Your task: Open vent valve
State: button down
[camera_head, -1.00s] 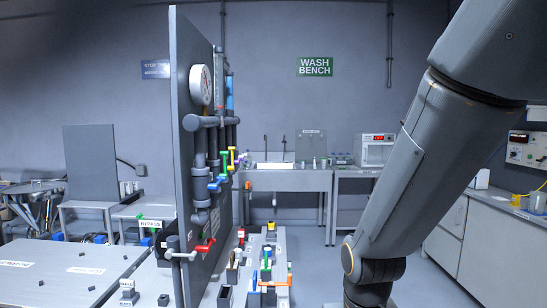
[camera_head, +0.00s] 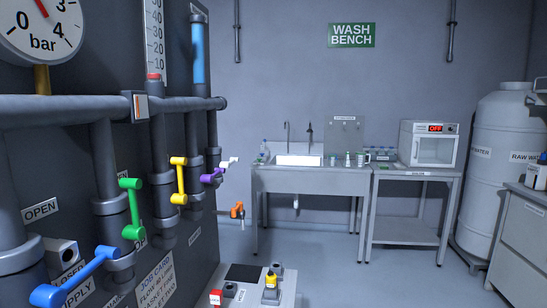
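A dark panel (camera_head: 195,255) at the left carries grey pipes with several coloured valve handles. The blue handle (camera_head: 75,277) slants across the picture at the lower left, near a part-hidden SUPPLY label. The green handle (camera_head: 132,208) and the yellow handle (camera_head: 179,181) stand upright. The purple handle (camera_head: 211,177) lies nearly level, with a small white handle (camera_head: 232,160) beyond it. An orange handle (camera_head: 237,210) sticks out lower down. No readable label shows which is the vent valve. My gripper is not in view.
A pressure gauge (camera_head: 45,22) marked bar sits at the upper left. A bench top (camera_head: 252,296) with small fittings lies below the panel. The wash bench (camera_head: 310,181) and a white tank (camera_head: 503,150) stand behind. The floor at the centre right is clear.

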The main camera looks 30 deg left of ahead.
aim_at(226, 165)
jog(key=u, duration=0.25)
jog(key=i, duration=0.95)
jog(key=u, duration=1.35)
jog(key=i, duration=0.75)
jog(key=u, duration=0.6)
